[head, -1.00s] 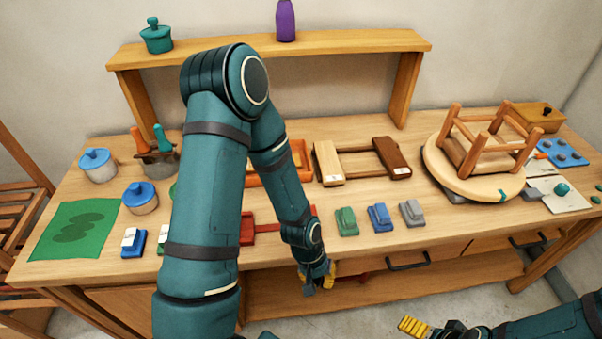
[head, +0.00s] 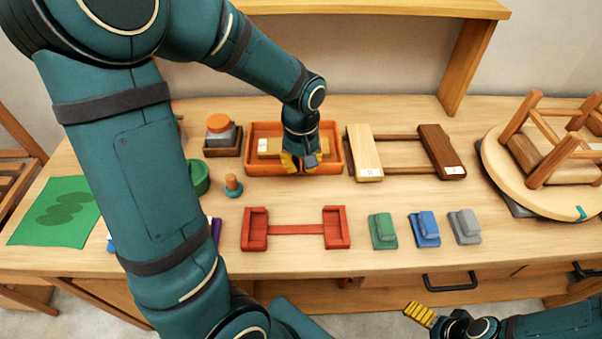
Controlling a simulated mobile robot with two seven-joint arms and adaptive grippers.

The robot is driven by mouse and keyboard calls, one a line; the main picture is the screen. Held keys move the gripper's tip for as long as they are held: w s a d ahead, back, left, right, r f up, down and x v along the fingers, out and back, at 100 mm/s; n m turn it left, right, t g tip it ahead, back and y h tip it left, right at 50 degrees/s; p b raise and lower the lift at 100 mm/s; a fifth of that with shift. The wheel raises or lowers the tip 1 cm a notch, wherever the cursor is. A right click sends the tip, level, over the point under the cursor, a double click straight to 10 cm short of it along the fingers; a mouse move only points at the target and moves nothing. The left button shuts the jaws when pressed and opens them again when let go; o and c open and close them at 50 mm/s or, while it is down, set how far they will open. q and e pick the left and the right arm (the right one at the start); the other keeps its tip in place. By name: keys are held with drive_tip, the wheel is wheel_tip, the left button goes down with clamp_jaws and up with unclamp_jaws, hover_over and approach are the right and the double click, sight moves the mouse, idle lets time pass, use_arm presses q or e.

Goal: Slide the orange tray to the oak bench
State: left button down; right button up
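The orange tray (head: 258,169) is a shallow open box on the worktop, with a light wooden block (head: 268,146) bearing a white label inside it. My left gripper (head: 302,163) points down over the tray's right part. Its yellow fingertips are at or just above the tray; contact and finger gap cannot be made out. Right of the tray, a small gap away, a pale wooden block (head: 364,160), which looks like the oak bench, is joined by two rails to a dark brown block (head: 440,150). My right gripper (head: 421,314) is low at the front, away from the tray; its opening is unclear.
Red bracketed holders (head: 296,230) and green (head: 382,231), blue (head: 424,229) and grey (head: 464,226) blocks stand in front. An orange-lidded jar (head: 220,130) is left of the tray. An upturned stool (head: 545,140) on a round board is at right. A shelf (head: 375,7) is behind.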

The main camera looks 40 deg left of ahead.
sight(301, 183)
use_arm(q)
drive_tip(key=f+b, duration=0.1)
drive_tip(key=f, duration=0.4)
drive_tip(key=f+b, duration=0.1)
drive_tip(key=f, duration=0.3)
drive_tip(key=shift+s+d+f+b, duration=0.15)
drive_tip(key=shift+s+f+b, duration=0.05)
drive_tip(key=shift+f+b, duration=0.2)
drive_tip(key=shift+w+a, duration=1.05)
drive_tip(key=shift+w, duration=0.2)
drive_tip(key=shift+w+a, duration=0.25)
drive_tip(key=shift+w, duration=0.15)
drive_tip(key=w+a+p, duration=0.1)
drive_tip(key=w+a, duration=0.2)
drive_tip(key=w, duration=0.1)
drive_tip(key=w+a+p, duration=0.1)
drive_tip(key=w+a, duration=0.3)
drive_tip(key=w, duration=0.1)
drive_tip(key=w+a+p, duration=0.1)
drive_tip(key=w+a, duration=0.3)
drive_tip(key=shift+w+a, duration=0.1)
drive_tip(key=shift+w, duration=0.05)
